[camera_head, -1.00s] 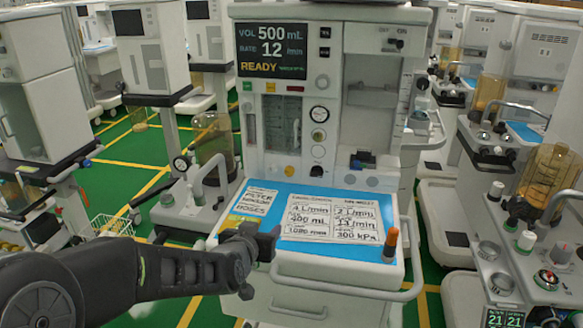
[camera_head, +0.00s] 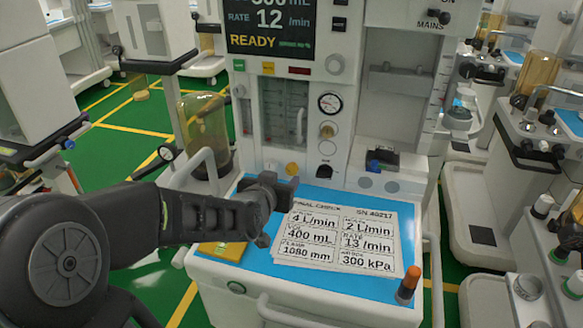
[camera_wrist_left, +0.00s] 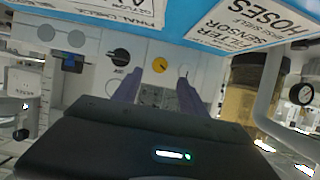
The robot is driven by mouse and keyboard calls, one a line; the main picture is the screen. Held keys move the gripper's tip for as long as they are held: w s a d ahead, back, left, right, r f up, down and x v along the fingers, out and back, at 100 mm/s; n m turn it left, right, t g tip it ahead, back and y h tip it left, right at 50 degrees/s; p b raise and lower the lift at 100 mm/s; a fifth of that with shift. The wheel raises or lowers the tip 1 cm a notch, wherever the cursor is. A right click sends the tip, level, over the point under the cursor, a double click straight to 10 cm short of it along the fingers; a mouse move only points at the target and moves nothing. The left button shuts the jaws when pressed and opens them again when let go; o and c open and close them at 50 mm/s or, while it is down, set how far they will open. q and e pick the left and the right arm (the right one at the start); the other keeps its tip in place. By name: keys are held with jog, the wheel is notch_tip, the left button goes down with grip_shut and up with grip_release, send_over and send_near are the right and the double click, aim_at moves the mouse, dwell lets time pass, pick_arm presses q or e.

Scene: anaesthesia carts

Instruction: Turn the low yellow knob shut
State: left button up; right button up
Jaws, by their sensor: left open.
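The low yellow knob (camera_head: 291,169) sits low on the front panel of the middle cart, just above the blue worktop. It also shows in the left wrist view (camera_wrist_left: 159,65), ahead of the fingers. My left gripper (camera_head: 279,207) is over the worktop, in front of and below the knob, apart from it. In the wrist view its two fingers (camera_wrist_left: 158,85) stand apart with nothing between them. A black knob (camera_head: 325,172) is to the right of the yellow one. My right gripper is not in view.
The blue worktop (camera_head: 262,263) bears a paper card (camera_head: 341,238) and an orange-topped stick (camera_head: 408,285). A pressure gauge (camera_head: 330,103) is above on the panel. A grey tube and an amber canister (camera_head: 205,130) stand left of the knob. Other carts stand on both sides.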

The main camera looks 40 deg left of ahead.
aim_at(291, 171)
pick_arm(q)
jog(key=shift+p+x, duration=0.3)
jog(key=shift+x, duration=3.65)
grip_shut()
